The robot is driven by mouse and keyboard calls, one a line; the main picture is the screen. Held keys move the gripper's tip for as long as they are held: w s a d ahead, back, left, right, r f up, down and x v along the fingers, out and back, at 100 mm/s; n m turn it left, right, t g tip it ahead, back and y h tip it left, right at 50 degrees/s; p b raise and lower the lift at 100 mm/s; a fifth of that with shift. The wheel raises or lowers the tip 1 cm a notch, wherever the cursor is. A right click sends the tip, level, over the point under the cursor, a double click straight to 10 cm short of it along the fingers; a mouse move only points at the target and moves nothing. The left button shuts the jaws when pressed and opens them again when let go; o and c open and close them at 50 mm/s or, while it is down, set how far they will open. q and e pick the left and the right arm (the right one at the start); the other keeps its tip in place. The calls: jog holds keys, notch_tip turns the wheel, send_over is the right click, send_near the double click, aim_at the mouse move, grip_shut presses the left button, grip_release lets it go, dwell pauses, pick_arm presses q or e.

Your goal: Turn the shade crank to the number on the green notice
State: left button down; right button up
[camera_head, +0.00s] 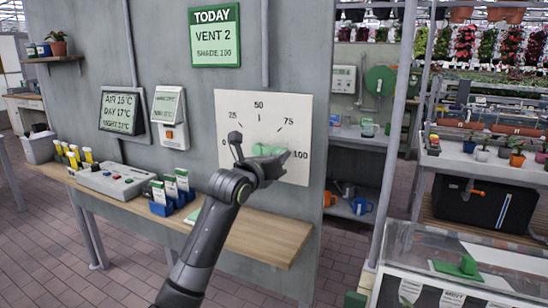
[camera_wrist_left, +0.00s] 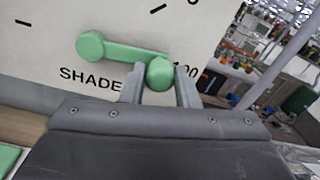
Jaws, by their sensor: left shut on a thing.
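The green notice (camera_head: 215,36) hangs high on the grey wall and reads TODAY, VENT 2, SHADE 100. Below it a cream dial plate (camera_head: 234,106) carries the marks 0, 25, 50, 75 and 100. The green shade crank (camera_head: 262,150) on the plate points right, toward the 100; it also shows in the left wrist view (camera_wrist_left: 122,53). My left gripper (camera_head: 277,158) is shut on the crank's round knob (camera_wrist_left: 160,73), one finger on each side. In the left wrist view the knob sits close beside the 100, covering part of it. My right gripper is not in view.
A wooden shelf (camera_head: 262,236) runs along the wall below the plate, with a grey control box (camera_head: 112,181) and blue label holders (camera_head: 168,202) on it. Two small panels hang left of the plate. A glass-topped case (camera_head: 455,268) stands at the lower right.

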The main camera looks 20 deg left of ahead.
pick_arm(q)
jog(key=shift+f+m, duration=0.55)
jog(key=shift+m, duration=0.05)
jog(key=c, duration=1.1)
grip_release()
jog(key=s+a+b, duration=0.1)
jog(key=s, duration=0.4)
jog(key=s+a+b, duration=0.1)
jog(key=s, duration=0.5)
jog(key=s+a, duration=0.1)
jog(key=s, duration=0.5)
jog(key=shift+b, duration=0.4)
